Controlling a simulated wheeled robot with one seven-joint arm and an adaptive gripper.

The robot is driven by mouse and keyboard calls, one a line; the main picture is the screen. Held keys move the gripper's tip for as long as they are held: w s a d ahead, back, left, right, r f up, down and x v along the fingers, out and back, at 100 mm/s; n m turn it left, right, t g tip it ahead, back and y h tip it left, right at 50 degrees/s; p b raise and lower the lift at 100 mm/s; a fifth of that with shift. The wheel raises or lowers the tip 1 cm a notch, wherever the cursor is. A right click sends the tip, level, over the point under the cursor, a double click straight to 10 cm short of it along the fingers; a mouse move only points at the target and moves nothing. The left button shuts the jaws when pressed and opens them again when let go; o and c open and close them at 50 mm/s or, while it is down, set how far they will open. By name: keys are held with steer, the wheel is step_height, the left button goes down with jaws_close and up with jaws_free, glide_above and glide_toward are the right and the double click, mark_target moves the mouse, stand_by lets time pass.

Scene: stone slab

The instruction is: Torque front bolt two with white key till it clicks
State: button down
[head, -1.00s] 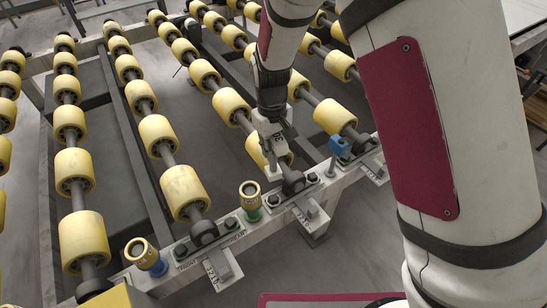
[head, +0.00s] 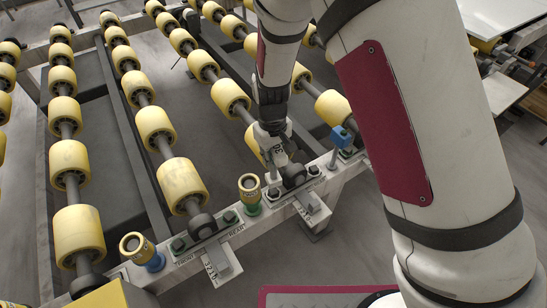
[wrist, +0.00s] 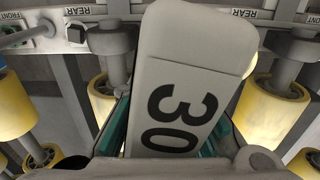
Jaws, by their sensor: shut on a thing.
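My gripper (head: 273,143) is shut on the white key (wrist: 185,75), which carries a black "30" and fills the middle of the wrist view. Teal finger pads lie along both sides of the key. In the head view the key hangs below my gripper over the front rail (head: 225,243), near the second bearing plate from the left. A dark bolt head (head: 272,193) sits on that plate beside the key's lower end. I cannot tell whether the key touches it. The key's far end is hidden in the wrist view.
A yellow-topped tool with a green base (head: 250,192) stands on the rail just left of the key. Another with a blue base (head: 143,252) stands farther left. A blue-headed tool (head: 341,137) stands to the right. Yellow rollers (head: 181,184) fill the space behind the rail.

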steer(key=shift+f+b, duration=1.1)
steer(key=shift+f, duration=1.45)
steer(key=shift+f+b, duration=0.3)
steer(key=shift+f, duration=0.5)
steer(key=m+p, duration=0.1)
steer(key=m, duration=0.1)
steer(key=shift+s+m, duration=0.1)
steer(key=shift+m, duration=0.2)
steer(key=m+p, duration=0.1)
steer(key=m, duration=0.3)
steer(key=shift+r, duration=0.1)
steer(key=m+p, duration=0.1)
steer(key=m, duration=0.3)
steer(key=shift+m, duration=0.3)
steer(key=m+p, duration=0.1)
steer(key=m, duration=0.2)
steer(key=shift+m, duration=0.3)
steer(key=shift+r+p, duration=0.95)
steer(key=shift+r, duration=0.75)
